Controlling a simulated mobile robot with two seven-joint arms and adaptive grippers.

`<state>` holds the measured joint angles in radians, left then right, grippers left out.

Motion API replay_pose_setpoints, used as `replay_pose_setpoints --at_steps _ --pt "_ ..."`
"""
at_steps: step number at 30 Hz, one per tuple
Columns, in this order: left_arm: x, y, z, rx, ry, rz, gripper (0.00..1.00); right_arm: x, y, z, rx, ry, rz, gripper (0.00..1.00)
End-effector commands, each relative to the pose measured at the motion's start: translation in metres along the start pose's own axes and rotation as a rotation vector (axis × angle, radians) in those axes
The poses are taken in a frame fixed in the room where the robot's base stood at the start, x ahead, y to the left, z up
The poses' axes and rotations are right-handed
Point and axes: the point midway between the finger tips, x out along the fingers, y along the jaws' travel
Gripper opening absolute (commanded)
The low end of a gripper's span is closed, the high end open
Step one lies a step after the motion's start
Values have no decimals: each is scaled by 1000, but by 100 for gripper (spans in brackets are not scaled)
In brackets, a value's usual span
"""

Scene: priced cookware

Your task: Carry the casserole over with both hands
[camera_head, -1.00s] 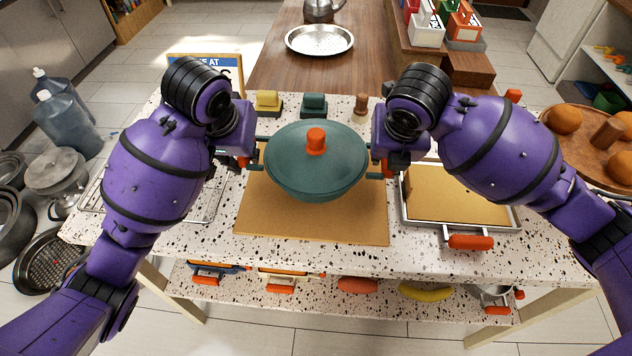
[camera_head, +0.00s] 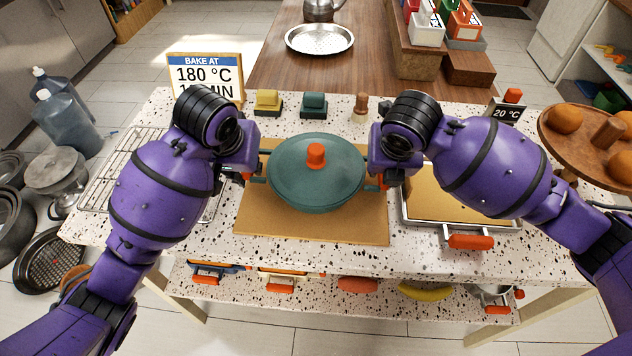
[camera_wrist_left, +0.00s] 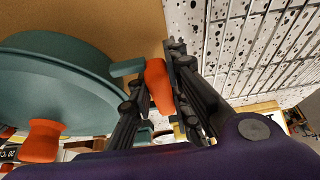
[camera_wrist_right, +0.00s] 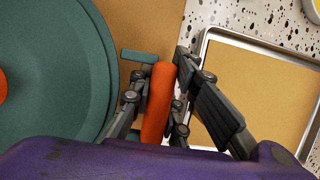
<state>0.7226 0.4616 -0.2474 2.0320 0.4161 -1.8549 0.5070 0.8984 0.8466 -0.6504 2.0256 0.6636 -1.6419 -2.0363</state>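The teal casserole (camera_head: 312,192) with its lid and orange knob is upright over the brown cork mat (camera_head: 312,229). I cannot tell whether its base touches the mat. My left gripper (camera_wrist_left: 160,85) is shut on the orange grip of one side handle, with a finger on each side of it. My right gripper (camera_wrist_right: 160,95) is shut on the opposite orange handle in the same way. In the head view both wrists partly hide the handles. The casserole also shows in the left wrist view (camera_wrist_left: 60,90) and the right wrist view (camera_wrist_right: 75,75).
A tray (camera_head: 404,222) with a brown inset lies right of the mat, and a wire rack (camera_head: 100,180) lies left. Yellow (camera_head: 267,102) and teal (camera_head: 313,105) blocks and a wooden peg (camera_head: 361,107) stand behind. A sign (camera_head: 205,75) stands at the back left.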

Motion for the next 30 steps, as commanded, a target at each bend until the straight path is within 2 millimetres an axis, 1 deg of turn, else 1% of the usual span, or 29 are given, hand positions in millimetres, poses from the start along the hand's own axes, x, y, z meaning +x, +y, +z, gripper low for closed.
replay_pose_setpoints --at_steps 1,4,20,23,25,30 --pt "-1 2 0 7 0 4 22 -1 2 1 -3 -2 4 21" --pt "-1 2 0 6 0 4 35 -1 1 0 -3 -2 3 34" --pt "-2 0 0 1 0 1 35 0 0 0 -1 0 1 35" --pt "-10 1 -1 2 2 2 35 0 0 0 -1 0 1 35" --pt "-21 1 -2 2 4 2 35 0 0 0 -1 0 0 35" --pt "-57 -1 -3 5 8 -4 35 0 0 0 -1 0 0 35"
